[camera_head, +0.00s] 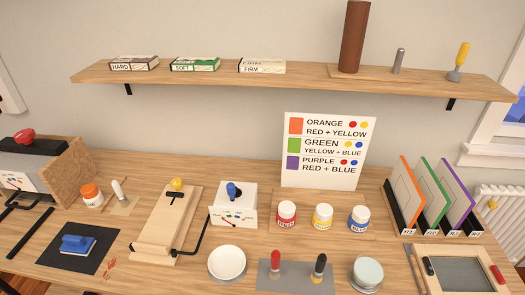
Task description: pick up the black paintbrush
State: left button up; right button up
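A black-handled tool (320,265) stands upright on a grey mat (295,281) at the front of the workbench, right of centre. Its lower end is pale yellowish; it looks like a short brush, though the bristles are too small to make out. A similar red-handled tool (275,262) stands to its left on the same mat. A second black-handled item (428,265) lies on the left edge of the framed grey tray at the right; I cannot tell what it is. Neither of my grippers shows in the head view.
A white bowl (227,263) stands left of the mat and a round pale-lidded jar (366,273) right of it. Red (286,214), yellow (322,216) and blue (359,218) paint jars stand behind. A white box (233,204) and wooden fixture (166,222) stand to the left.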

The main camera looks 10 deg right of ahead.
aim_at(317, 275)
jog(key=z, duration=0.9)
